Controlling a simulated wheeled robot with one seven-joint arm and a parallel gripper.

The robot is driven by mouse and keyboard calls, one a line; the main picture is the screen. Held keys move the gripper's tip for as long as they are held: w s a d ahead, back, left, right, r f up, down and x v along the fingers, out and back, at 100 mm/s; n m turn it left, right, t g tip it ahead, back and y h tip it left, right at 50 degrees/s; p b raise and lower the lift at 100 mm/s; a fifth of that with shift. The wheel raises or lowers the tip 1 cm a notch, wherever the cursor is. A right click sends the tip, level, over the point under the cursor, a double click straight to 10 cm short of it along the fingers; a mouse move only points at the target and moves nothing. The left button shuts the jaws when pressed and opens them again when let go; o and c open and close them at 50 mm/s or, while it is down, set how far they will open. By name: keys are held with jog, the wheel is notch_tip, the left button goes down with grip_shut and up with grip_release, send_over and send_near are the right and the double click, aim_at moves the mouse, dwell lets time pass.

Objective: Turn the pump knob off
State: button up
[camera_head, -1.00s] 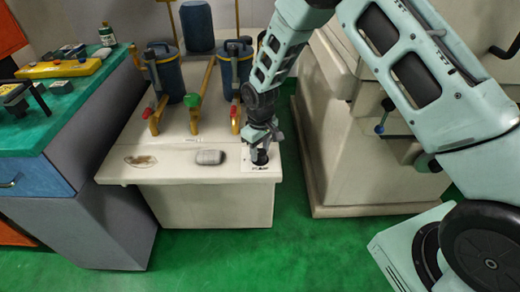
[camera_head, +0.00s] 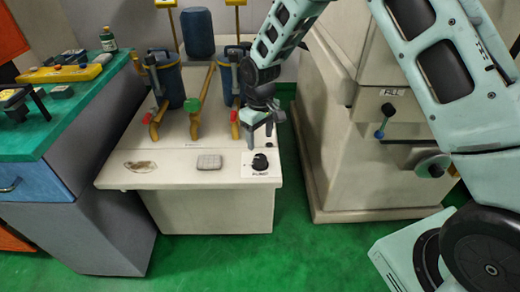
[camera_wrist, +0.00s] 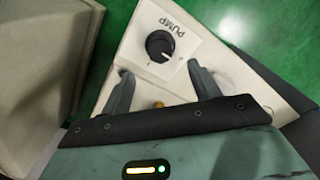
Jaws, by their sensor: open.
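The pump knob (camera_head: 260,161) is a round black knob on a white plate marked PUMP, at the front right corner of the cream cabinet top. In the wrist view the knob (camera_wrist: 160,46) shows a white pointer line aimed toward the lower right. My gripper (camera_head: 261,137) is above and behind the knob, apart from it. In the wrist view my gripper's two fingers (camera_wrist: 158,80) are spread open, with the knob beyond their tips and nothing between them.
A grey block (camera_head: 209,162) lies left of the knob on the cabinet top (camera_head: 180,178). A large cream machine (camera_head: 345,150) is on the right. A green-topped bench (camera_head: 70,105) is on the left.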

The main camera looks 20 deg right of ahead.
notch_tip(320, 180, up, 10)
jog(key=shift+f, duration=0.2)
dwell(0.3)
jog(key=s+a+r+n+p, duration=0.1)
jog(key=s+a+r, duration=0.3)
jog(key=s, duration=0.3)
jog(key=s+a+r+p, duration=0.1)
jog(key=s+a+r, duration=0.2)
jog(key=s, duration=0.4)
jog(key=s+r+n+p, duration=0.1)
jog(key=s+r, duration=0.2)
jog(key=s, duration=1.6)
jog(key=shift+s+d+y+p, duration=0.2)
jog(key=shift+d+y+p, duration=0.1)
jog(key=shift+d+p, duration=0.1)
